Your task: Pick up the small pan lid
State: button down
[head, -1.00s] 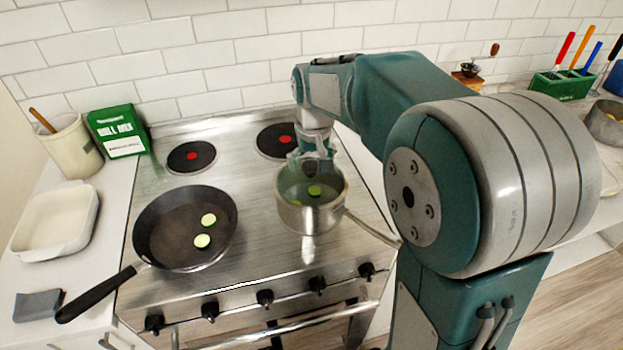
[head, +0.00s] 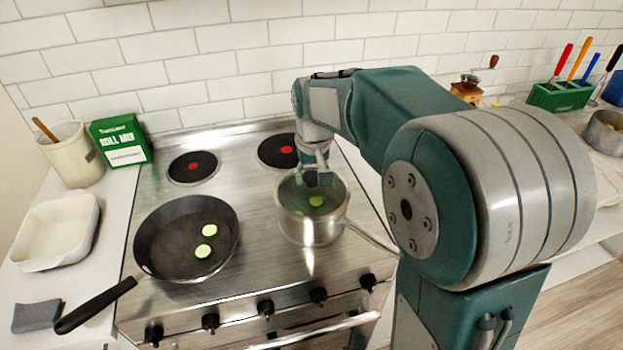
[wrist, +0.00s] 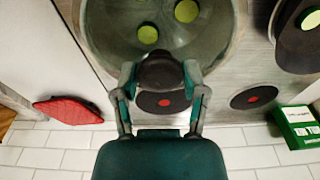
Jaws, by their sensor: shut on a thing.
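The small pan lid looks like clear glass (wrist: 205,42) with a dark round knob (wrist: 163,66). It lies over the mouth of the steel saucepan (head: 309,229), and green slices show through it. I cannot tell whether its rim rests on the pan or sits slightly above. My gripper (wrist: 160,77) has one finger on each side of the knob and is shut on it. In the head view my gripper (head: 317,178) points down over the saucepan's back part, and the knob is mostly hidden there.
A black frying pan (head: 165,240) with two green slices stands left of the saucepan. The saucepan's handle (head: 370,238) reaches right, towards my arm. Two back burners (head: 193,167) are bare. A green box (head: 121,141) and a utensil crock (head: 73,155) stand at the left, with the tiled wall behind.

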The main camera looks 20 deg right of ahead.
notch_tip(320, 180, up, 2)
jog(key=shift+r, duration=0.2)
jog(key=s+a+r, duration=0.2)
jog(key=s+r, duration=0.8)
jog(key=s, duration=0.4)
jog(key=shift+a+r, duration=0.15)
jog(key=shift+a, duration=0.05)
